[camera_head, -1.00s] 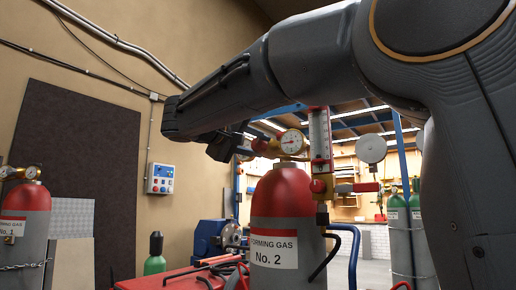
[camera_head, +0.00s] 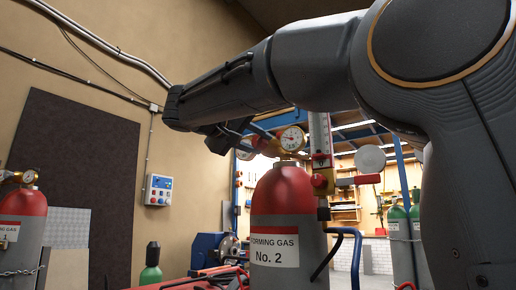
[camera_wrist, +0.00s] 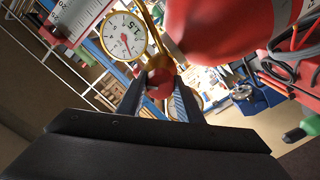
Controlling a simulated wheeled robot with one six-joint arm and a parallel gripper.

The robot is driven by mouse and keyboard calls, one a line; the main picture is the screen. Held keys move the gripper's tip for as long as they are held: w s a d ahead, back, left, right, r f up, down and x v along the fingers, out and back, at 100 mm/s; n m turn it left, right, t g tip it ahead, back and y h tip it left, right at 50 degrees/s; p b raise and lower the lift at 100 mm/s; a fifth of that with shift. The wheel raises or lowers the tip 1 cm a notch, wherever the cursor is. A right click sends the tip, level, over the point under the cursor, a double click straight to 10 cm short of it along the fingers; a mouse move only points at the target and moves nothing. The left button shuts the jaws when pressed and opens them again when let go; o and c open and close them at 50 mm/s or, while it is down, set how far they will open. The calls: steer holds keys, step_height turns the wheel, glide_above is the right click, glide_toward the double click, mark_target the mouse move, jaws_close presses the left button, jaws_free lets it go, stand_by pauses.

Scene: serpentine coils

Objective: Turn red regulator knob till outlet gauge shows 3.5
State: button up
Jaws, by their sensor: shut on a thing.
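The red regulator knob (camera_wrist: 160,82) sits between the two fingers of my gripper (camera_wrist: 160,98) in the wrist view. My gripper is shut on it. In the head view my gripper (camera_head: 238,139) reaches the regulator from the left, and part of the knob (camera_head: 264,146) shows beyond the fingers. A white round gauge (camera_head: 292,139) in a brass case stands just right of the knob, above cylinder No. 2 (camera_head: 288,205). The gauge also shows in the wrist view (camera_wrist: 124,36), tilted, with a red needle; its reading is too small to tell surely.
Cylinder No. 1 (camera_head: 22,225) is at the far left. A control box (camera_head: 159,189) hangs on the wall behind.

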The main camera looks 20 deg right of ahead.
steer(key=shift+f+m+b, duration=0.15)
steer(key=shift+m+b, duration=0.95)
steer(key=shift+b, duration=0.9)
steer(key=shift+m+b, duration=0.5)
steer(key=shift+b, duration=0.1)
steer(key=shift+m+b, duration=1.2)
steer(key=shift+b, duration=0.5)
steer(key=shift+m+b, duration=0.4)
steer(key=shift+b, duration=0.05)
